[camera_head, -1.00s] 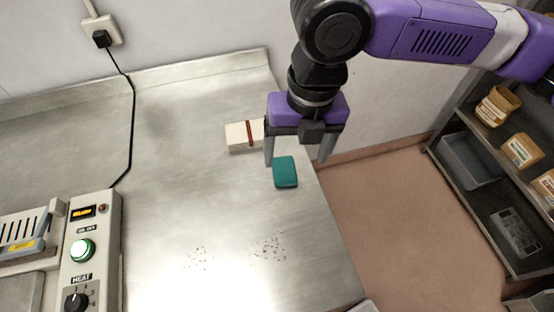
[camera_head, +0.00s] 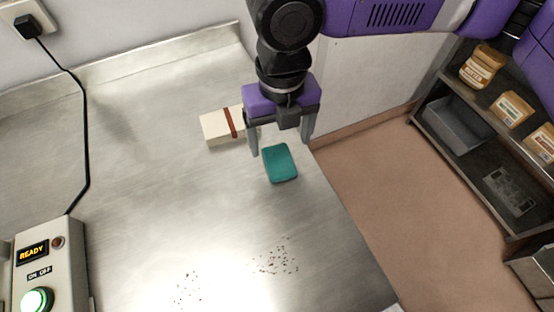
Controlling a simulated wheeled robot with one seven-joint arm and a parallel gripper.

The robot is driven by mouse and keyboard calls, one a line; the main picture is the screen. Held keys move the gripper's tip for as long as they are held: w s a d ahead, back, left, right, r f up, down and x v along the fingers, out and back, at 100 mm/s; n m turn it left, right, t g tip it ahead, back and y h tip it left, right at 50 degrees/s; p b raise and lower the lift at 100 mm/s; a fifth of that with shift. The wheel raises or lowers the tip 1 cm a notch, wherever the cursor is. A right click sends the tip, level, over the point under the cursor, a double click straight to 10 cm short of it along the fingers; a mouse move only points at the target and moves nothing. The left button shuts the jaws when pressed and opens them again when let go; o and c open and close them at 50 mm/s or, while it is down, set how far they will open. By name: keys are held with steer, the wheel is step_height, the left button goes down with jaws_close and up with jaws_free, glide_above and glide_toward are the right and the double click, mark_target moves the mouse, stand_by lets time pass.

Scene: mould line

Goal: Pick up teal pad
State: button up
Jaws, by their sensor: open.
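The teal pad (camera_head: 281,164) lies flat on the metal worktop (camera_head: 150,190), near the worktop's right edge. My gripper (camera_head: 281,148) points down over the far end of the pad. Its two fingers are apart, with nothing held between them. The left finger shows beside the pad's far left corner. The right finger shows to the right of the pad, near the worktop edge. I cannot tell how high the fingertips are above the worktop.
A cream block with a brown band (camera_head: 226,126) lies just left of my gripper. Dark crumbs (camera_head: 278,260) are scattered nearer the front. A control box (camera_head: 50,265) with a READY display stands at left. A shelf with jars (camera_head: 482,66) stands at right, beyond open floor.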

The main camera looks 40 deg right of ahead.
mark_target(279, 160)
steer(key=shift+a+f, duration=0.15)
steer(key=shift+f, duration=2.9)
steer(key=c, duration=1.4)
steer(key=shift+c, duration=0.2)
steer(key=shift+r, duration=0.1)
step_height(279, 160, up, 20)
steer(key=p, duration=0.1)
